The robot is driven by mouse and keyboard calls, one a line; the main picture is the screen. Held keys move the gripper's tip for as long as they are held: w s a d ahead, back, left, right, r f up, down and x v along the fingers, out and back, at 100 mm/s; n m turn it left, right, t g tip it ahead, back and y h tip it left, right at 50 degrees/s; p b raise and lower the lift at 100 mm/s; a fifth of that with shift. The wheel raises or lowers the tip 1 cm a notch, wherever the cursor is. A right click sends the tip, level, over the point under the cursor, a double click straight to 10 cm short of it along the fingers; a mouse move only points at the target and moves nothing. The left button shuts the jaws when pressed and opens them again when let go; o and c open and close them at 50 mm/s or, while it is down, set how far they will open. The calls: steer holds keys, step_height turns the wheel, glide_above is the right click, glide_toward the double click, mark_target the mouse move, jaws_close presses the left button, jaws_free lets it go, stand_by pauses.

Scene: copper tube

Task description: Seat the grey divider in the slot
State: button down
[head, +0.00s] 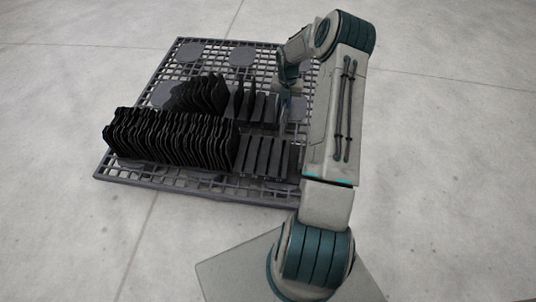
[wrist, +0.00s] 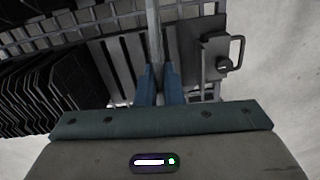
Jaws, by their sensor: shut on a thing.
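The grey divider (wrist: 153,28) shows in the wrist view as a thin light-grey edge standing between my blue fingertips. My gripper (wrist: 159,84) is shut on it, above the slotted dark rack (wrist: 118,68). In the head view my gripper (head: 287,93) is over the right part of the rack (head: 264,157), and I cannot make out the divider there. I cannot tell whether the divider's lower edge is inside a slot, because my fingers and gripper body hide it.
Several black dividers (head: 170,139) stand in a dense row at the left of the rack, with more (head: 202,95) behind. They also show in the wrist view (wrist: 80,78). A grid pallet (head: 205,183) lies underneath. A handle (wrist: 238,50) is to the right. The grey floor around is clear.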

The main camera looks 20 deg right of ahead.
steer(key=s+a+f+n+b, duration=0.1)
steer(key=s+a+f+b, duration=0.4)
steer(key=a+f+b, duration=0.2)
steer(key=shift+s+a+f, duration=0.35)
steer(key=shift+a+f, duration=0.7)
steer(key=shift+f, duration=1.1)
steer(key=shift+f, duration=0.2)
steer(key=c, duration=1.6)
jaws_free()
steer(key=shift+o, duration=0.2)
steer(key=shift+r, duration=0.1)
